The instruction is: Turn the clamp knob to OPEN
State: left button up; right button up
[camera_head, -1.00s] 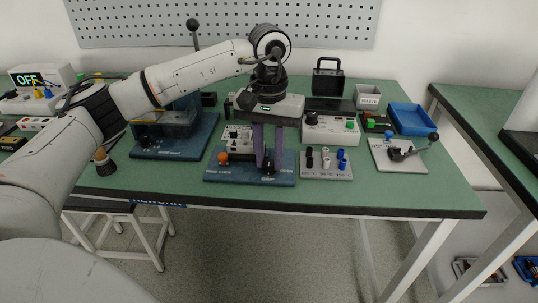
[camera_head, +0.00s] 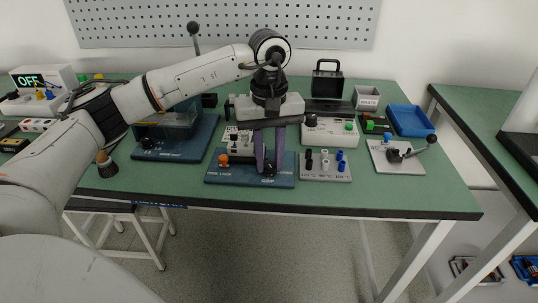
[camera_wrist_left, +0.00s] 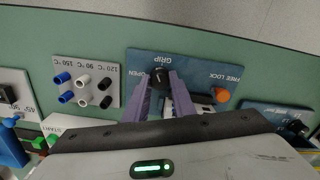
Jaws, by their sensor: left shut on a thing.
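The black clamp knob (camera_head: 270,169) stands on the front of a blue base plate (camera_head: 225,178) on the green bench. Printed words on the plate read FREE LOCK, GRIP and OPEN, clearest in the left wrist view. My left gripper (camera_head: 268,165) points down with its purple fingers on either side of the knob, shut on it. The left wrist view also shows the knob (camera_wrist_left: 158,75) between the fingertips. I cannot read where its pointer stands. An orange knob (camera_head: 223,158) is at the plate's left. My right gripper is not in view.
A grey plate with several black, white and blue posts (camera_head: 326,170) sits close to the right. A second blue fixture (camera_head: 170,152) is to the left. A lever plate (camera_head: 397,160) and blue tray (camera_head: 411,119) are farther right. Clear bench lies along the front edge.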

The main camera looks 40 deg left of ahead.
aim_at(269, 163)
pick_arm(q)
jog(key=n+p, duration=0.1)
jog(key=n, duration=0.5)
jog(key=shift+r+n, duration=0.1)
jog(key=shift+n, duration=0.2)
jog(key=n+p, duration=0.1)
jog(key=n, duration=0.3)
jog(key=shift+w+n, duration=0.1)
jog(key=shift+n, duration=0.8)
jog(key=o, duration=1.1)
jog(key=shift+c, duration=0.2)
notch_tip(269, 163, up, 10)
jog(key=shift+p, duration=0.3)
